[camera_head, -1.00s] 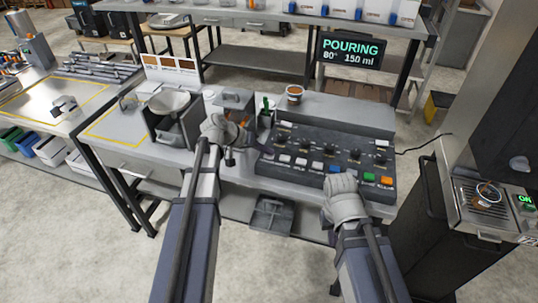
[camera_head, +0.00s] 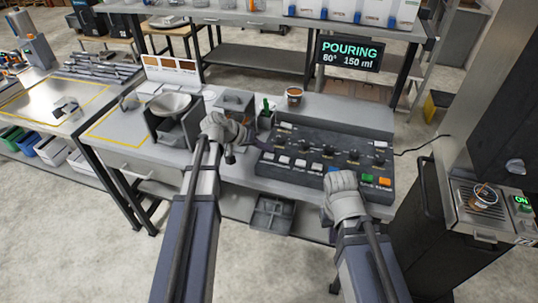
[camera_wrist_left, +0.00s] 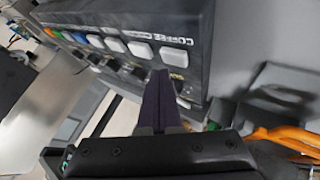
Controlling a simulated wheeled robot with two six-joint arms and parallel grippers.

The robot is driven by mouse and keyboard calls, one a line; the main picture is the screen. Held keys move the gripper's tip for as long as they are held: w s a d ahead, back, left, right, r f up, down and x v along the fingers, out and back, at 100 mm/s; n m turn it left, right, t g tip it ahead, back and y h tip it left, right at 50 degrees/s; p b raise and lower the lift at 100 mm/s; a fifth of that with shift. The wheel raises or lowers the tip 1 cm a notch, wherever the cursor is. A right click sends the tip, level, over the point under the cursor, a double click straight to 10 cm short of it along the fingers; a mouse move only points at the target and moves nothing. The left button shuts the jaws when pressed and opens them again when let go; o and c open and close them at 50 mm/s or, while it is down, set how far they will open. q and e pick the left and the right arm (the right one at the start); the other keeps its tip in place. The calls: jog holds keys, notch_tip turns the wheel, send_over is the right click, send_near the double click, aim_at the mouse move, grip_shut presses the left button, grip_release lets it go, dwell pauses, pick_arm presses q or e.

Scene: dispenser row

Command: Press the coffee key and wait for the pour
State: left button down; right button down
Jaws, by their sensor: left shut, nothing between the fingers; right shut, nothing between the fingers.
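The dark control panel (camera_head: 325,155) stands on the bench with white, blue, green and orange keys. The coffee key (camera_wrist_left: 174,57), white with its label beside it, is at the end of the key row in the left wrist view. My left gripper (camera_wrist_left: 160,90) is shut and empty, its fingertips close to that key; contact cannot be told. In the head view my left gripper (camera_head: 240,146) is left of the panel. My right gripper (camera_head: 341,177) is shut at the panel's front edge, its fingertips mostly hidden. A display (camera_head: 350,52) reads POURING, 150 ml.
A small cup (camera_head: 294,95) stands behind the panel. A bowl-topped unit (camera_head: 172,108) is left of my left gripper. A dark machine with a lit ON sign (camera_head: 522,200) is at the right. Bare floor shows in front of the bench.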

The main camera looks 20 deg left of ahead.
aim_at(266, 157)
pick_arm(q)
jog(key=shift+r, duration=0.1)
notch_tip(266, 157, up, 5)
jog(key=p, duration=0.5)
dwell(0.3)
jog(key=s+d+f+m+g+y, duration=0.1)
jog(key=s+d+f+g+y, duration=0.1)
jog(key=s+d, duration=0.2)
jog(key=s+d+f+m+g+y, duration=0.1)
jog(key=s+d, duration=0.4)
jog(key=s, duration=0.6)
jog(key=s+d+f+g+y, duration=0.3)
jog(key=s+d+y, duration=0.2)
jog(key=s, duration=0.3)
jog(key=shift+f+m, duration=0.35)
jog(key=shift+m, duration=0.05)
